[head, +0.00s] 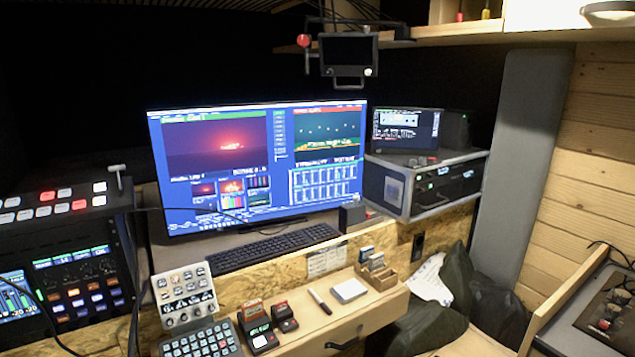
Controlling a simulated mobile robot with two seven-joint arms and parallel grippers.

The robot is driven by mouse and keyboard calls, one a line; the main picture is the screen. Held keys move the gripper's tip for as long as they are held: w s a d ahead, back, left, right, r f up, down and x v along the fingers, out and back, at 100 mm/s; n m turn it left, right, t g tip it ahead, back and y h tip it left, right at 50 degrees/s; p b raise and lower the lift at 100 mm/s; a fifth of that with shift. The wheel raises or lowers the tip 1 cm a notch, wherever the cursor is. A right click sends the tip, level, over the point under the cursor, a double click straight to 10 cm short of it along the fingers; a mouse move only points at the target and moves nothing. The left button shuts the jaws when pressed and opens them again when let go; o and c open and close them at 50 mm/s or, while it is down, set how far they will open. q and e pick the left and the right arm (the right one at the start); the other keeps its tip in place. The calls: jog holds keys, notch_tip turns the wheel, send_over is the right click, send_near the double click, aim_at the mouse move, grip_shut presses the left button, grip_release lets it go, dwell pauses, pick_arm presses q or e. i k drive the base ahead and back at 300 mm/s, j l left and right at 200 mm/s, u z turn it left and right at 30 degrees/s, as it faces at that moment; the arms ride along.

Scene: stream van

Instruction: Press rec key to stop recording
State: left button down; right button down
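Neither of my grippers is in view. No key with a readable "rec" label shows at this size. A wide monitor (262,165) shows a red-lit picture, a green-toned picture and small tiles.
A black keyboard (272,248) lies below the monitor. The wooden desk (335,325) holds small black-and-red devices (257,327), a marker (319,301), a white pad (348,290) and a wooden card box (377,272). A small monitor (347,56) hangs overhead. Dark bags (440,310) lie at the right.

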aim_at(45, 196)
jog(key=u, duration=1.35)
